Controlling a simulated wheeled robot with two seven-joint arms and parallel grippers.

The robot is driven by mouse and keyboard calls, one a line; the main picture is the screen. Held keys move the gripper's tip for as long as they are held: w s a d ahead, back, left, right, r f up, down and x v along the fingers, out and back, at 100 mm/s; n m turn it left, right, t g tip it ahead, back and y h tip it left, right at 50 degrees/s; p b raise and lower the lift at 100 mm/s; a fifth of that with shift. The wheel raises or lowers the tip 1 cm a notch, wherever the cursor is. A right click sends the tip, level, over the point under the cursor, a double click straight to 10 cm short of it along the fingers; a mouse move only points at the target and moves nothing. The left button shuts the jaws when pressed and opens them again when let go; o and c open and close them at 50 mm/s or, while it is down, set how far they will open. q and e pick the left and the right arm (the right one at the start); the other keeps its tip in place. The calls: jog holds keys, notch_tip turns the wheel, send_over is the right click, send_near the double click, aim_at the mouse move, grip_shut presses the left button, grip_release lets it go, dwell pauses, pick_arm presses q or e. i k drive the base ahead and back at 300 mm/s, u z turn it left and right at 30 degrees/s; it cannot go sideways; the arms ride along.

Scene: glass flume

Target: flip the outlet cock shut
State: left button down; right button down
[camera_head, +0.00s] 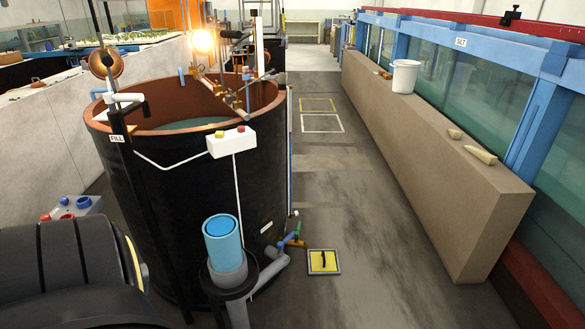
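A large black tank (170,215) with a copper-coloured rim stands left of centre, with liquid inside. Low on its right side, by the floor, is a small outlet cock (296,243) with green, orange and blue parts. It is too small to tell which way its lever lies. A grey pipe (270,268) runs beside it, to its lower left. Neither of my grippers is in view.
A light-blue cylinder (225,252) stands in a dark holder left of the cock. A yellow floor plate (323,262) lies just right of it. A tan wall (430,150) with a white bucket (404,77) runs along the right. The aisle between is clear.

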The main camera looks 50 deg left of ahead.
aim_at(280, 245)
jog(key=u, duration=0.05)
jog(key=i, duration=2.2)
jog(key=u, duration=1.2)
jog(key=i, duration=1.5)
jog(key=u, duration=1.45)
jog(key=i, duration=0.35)
jog(key=u, duration=0.3)
